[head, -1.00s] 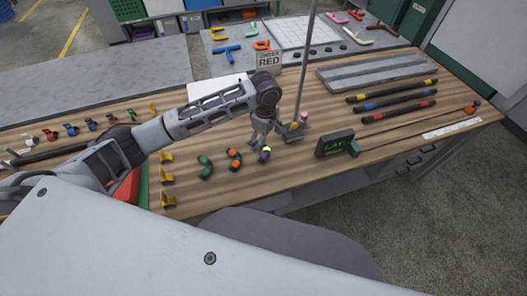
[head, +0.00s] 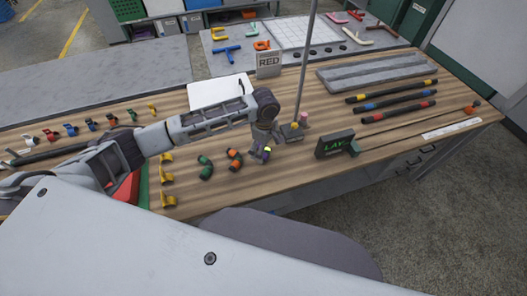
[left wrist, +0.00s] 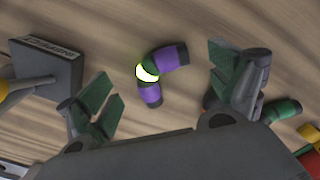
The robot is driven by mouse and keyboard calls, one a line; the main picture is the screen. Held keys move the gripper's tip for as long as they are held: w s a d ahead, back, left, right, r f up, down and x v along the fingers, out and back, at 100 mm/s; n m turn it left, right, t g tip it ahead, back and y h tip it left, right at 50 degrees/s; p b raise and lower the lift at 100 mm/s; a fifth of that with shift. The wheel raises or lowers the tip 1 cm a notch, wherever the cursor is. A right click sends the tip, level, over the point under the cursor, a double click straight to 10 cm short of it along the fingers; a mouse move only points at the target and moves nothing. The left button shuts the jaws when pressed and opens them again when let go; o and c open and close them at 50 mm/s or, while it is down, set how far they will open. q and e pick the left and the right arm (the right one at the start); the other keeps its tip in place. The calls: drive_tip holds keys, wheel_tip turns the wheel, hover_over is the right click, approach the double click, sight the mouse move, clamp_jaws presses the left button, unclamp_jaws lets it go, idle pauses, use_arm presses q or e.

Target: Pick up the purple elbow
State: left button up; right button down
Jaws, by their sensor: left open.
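The purple elbow (head: 266,151) lies on the wooden bench, partly hidden by my left gripper (head: 262,144) in the head view. In the left wrist view the purple elbow (left wrist: 171,57) is a bent piece with dark ends and a bright yellow-white patch at its bend. My left gripper (left wrist: 164,72) is open, with one green-padded finger on each side of the elbow. No contact between fingers and elbow shows. My right gripper is not in view.
A pole on a dark base (head: 294,132) stands close to the right of my gripper. Yellow hooks (head: 167,178) line the left.

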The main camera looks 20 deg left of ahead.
sight(265, 154)
use_arm(q)
drive_tip(key=shift+f, duration=1.55)
drive_tip(key=shift+c, duration=0.3)
drive_tip(key=c, duration=0.9)
